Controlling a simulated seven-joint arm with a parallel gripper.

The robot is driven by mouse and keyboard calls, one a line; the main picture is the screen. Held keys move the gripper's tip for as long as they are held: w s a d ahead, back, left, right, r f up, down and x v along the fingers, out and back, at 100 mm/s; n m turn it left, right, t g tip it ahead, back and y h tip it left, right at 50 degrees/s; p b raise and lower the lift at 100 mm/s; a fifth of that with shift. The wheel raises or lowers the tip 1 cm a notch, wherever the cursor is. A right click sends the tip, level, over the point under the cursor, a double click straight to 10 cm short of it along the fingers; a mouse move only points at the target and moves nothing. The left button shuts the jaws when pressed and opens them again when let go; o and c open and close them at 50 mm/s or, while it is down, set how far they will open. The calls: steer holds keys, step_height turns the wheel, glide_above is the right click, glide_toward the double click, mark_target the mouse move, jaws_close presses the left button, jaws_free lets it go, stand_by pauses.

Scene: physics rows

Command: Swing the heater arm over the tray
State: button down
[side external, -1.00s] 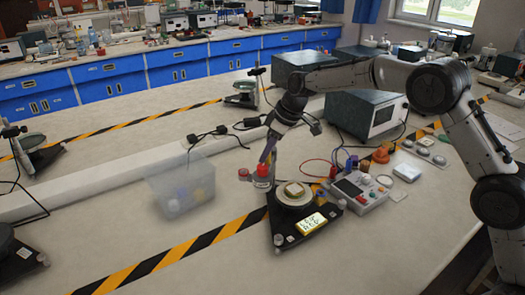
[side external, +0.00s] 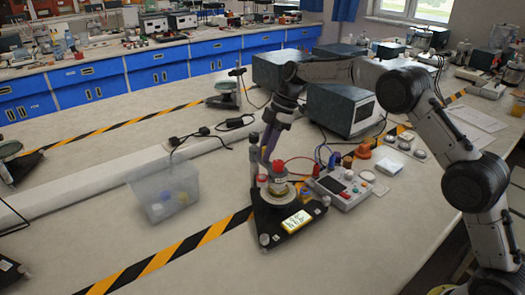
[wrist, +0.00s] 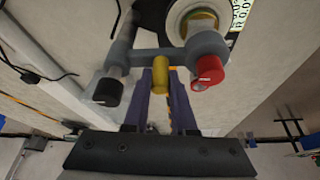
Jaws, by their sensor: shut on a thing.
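The heater arm (wrist: 150,56) is a grey bar with a black knob (wrist: 107,92) on its post, a red-capped head (wrist: 208,70) and a brass-yellow handle (wrist: 160,80) between them. My gripper (wrist: 161,72) has its purple fingers shut on that handle. In the side view my gripper (side external: 267,158) is low beside the post. The round pale tray (wrist: 178,15) holds a brass-coloured piece (wrist: 203,20). In the wrist view the head overlaps the tray's near edge. In the side view the red cap (side external: 279,165) shows above the tray. Exact centring cannot be told.
The tray stands on a black triangular base (side external: 270,228) with a lit display (side external: 297,221). A control box (side external: 343,188) with cables is close at right. A clear bin (side external: 165,193) stands at left. A grey instrument (side external: 340,110) is behind.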

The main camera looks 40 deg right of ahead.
steer(key=shift+d+n, duration=0.2)
steer(key=shift+n, duration=0.1)
steer(key=c, duration=0.7)
jaws_free()
steer(key=shift+r, duration=0.15)
steer(key=v, duration=1.3)
steer(key=shift+w+r, duration=0.1)
steer(key=shift+r, duration=0.25)
